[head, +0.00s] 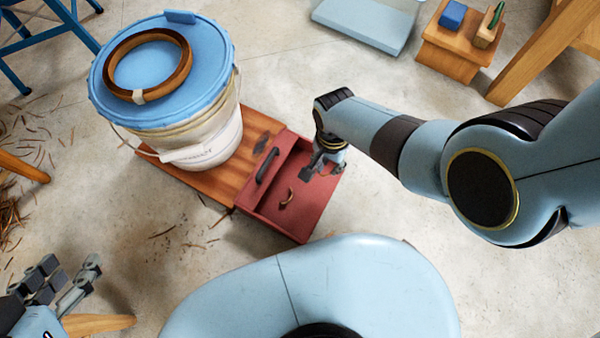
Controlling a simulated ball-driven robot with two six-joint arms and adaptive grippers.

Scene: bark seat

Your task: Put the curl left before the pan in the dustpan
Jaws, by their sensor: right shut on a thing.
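The red dustpan (276,213) lies in the middle of the view, with a dark handle (267,165) at its left part. A small brown curl (286,199) lies on its red floor, apart from my gripper. My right gripper (321,172) points down over the right part of the dustpan. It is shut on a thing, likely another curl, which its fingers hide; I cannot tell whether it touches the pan. My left gripper (68,284) is open and empty at the lower left, well away from the dustpan.
A white bucket (215,135) with a blue lid and a wooden ring (180,75) stands on a wooden board (205,180) left of the dustpan. Shavings (12,212) litter the floor at left.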

